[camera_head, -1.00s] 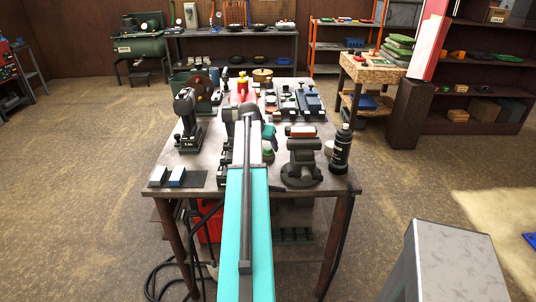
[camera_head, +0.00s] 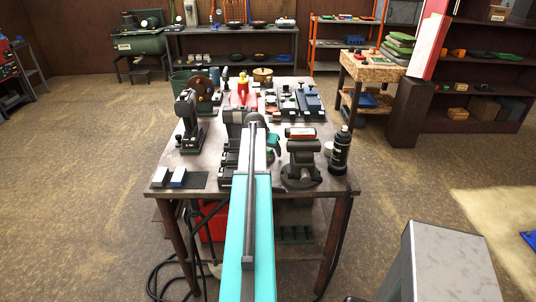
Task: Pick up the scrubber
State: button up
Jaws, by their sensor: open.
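My arm, with a teal link, reaches forward over the metal workbench (camera_head: 214,160) in the head view. Its far end lies over the middle of the bench and hides what is beneath it. My gripper's fingers do not show behind the arm. I cannot pick out the scrubber for certain. A small green item (camera_head: 273,140) lies just right of the arm's far end, partly covered; I cannot tell whether it is the scrubber.
A vise (camera_head: 301,165) and a dark bottle (camera_head: 340,150) stand right of the arm. A black stand-like tool (camera_head: 188,125) and two small blocks (camera_head: 168,178) are on the left. Several machines and a red item crowd the back. The front left tabletop has some bare room.

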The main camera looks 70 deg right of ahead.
jog(key=shift+c, duration=0.4)
jog(key=c, duration=1.1)
jog(key=shift+o, duration=0.2)
jog(key=shift+r, duration=0.15)
notch_tip(320, 180, up, 28)
jog(key=b, duration=0.7)
